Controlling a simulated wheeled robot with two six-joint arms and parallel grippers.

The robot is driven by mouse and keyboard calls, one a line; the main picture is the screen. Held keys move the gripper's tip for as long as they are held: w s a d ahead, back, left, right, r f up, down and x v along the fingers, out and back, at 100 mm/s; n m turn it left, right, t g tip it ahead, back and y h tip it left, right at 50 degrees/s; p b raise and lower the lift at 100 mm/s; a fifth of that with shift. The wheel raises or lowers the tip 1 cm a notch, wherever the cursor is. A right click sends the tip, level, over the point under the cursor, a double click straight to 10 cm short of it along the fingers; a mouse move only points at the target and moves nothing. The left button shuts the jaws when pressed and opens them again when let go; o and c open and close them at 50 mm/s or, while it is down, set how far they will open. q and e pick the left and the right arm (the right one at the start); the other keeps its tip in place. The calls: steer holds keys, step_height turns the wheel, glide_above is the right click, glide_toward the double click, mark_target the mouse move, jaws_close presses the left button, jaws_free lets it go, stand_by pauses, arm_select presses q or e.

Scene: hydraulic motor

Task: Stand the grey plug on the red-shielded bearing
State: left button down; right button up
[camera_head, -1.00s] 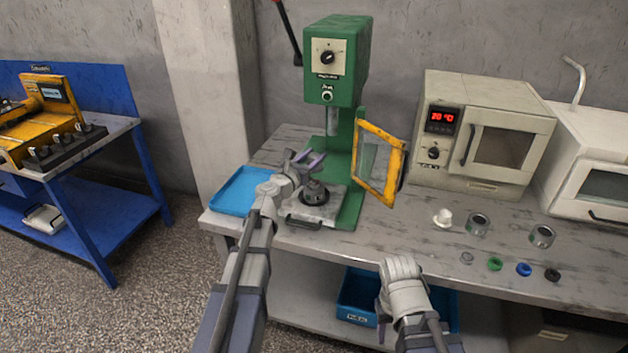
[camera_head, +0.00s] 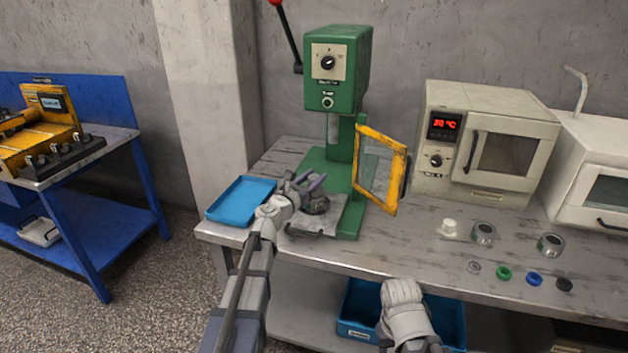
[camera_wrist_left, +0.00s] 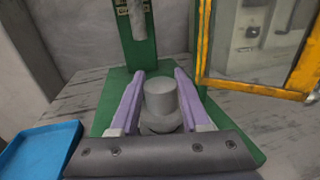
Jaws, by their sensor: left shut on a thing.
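My left gripper (camera_head: 312,182) is over the base of the green press. In the left wrist view its purple fingers (camera_wrist_left: 157,100) stand on either side of a grey stepped cylinder, the grey plug (camera_wrist_left: 161,97), and are shut on it. A dark round part (camera_head: 317,205) sits on the press plate just under the fingers. No red shield shows, so I cannot tell whether the plug touches a bearing. My right gripper (camera_head: 403,318) is low in front of the bench; its fingertips are hidden.
The yellow-framed guard door (camera_head: 381,170) stands open right of the press (camera_head: 337,70). A blue tray (camera_head: 240,200) lies to its left. Grey, green, blue and black rings, a white part (camera_head: 449,227) and two metal cylinders (camera_head: 483,234) stand at the right, before the oven (camera_head: 480,140).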

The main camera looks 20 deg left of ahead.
arm_select(q)
steer(key=shift+f, duration=0.2)
steer(key=shift+c, duration=1.9)
jaws_free()
steer(key=shift+r, duration=0.1)
steer(key=shift+r, duration=0.1)
steer(key=shift+s, duration=0.35)
steer(key=v, duration=1.1)
steer(key=shift+s+a, duration=0.15)
